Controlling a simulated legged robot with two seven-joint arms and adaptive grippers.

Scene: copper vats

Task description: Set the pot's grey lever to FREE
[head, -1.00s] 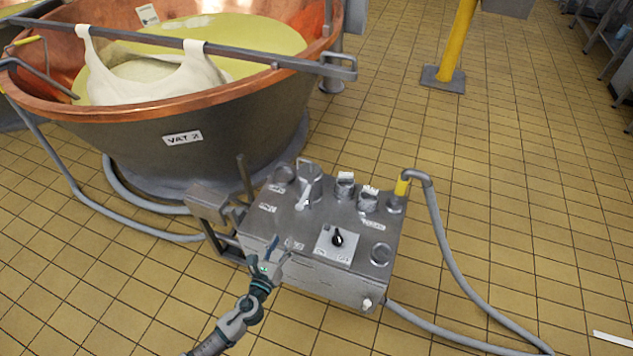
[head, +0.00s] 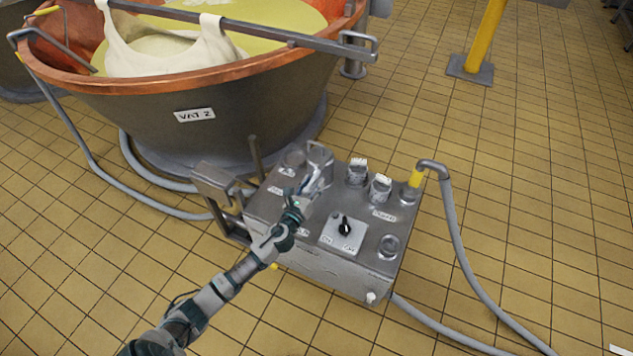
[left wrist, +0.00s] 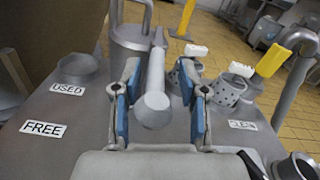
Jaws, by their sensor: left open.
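The metal pot (head: 320,156) stands at the back of the steel control bench. It also shows in the left wrist view (left wrist: 128,47). Its grey lever (left wrist: 154,98), a bar with a round knob end, points toward the wrist camera. A white FREE label (left wrist: 43,129) is on the bench top to the left of the knob. My left gripper (head: 309,183) is open at the pot's front, with its blue-padded fingers (left wrist: 160,75) on either side of the lever. Gaps show beside the lever. In the head view the gripper mostly hides the lever. My right gripper is out of view.
A USED label (left wrist: 68,89) lies beside an empty round holder. A black switch knob (head: 345,227) is at the front. VAT 2 (head: 220,125) stands behind.

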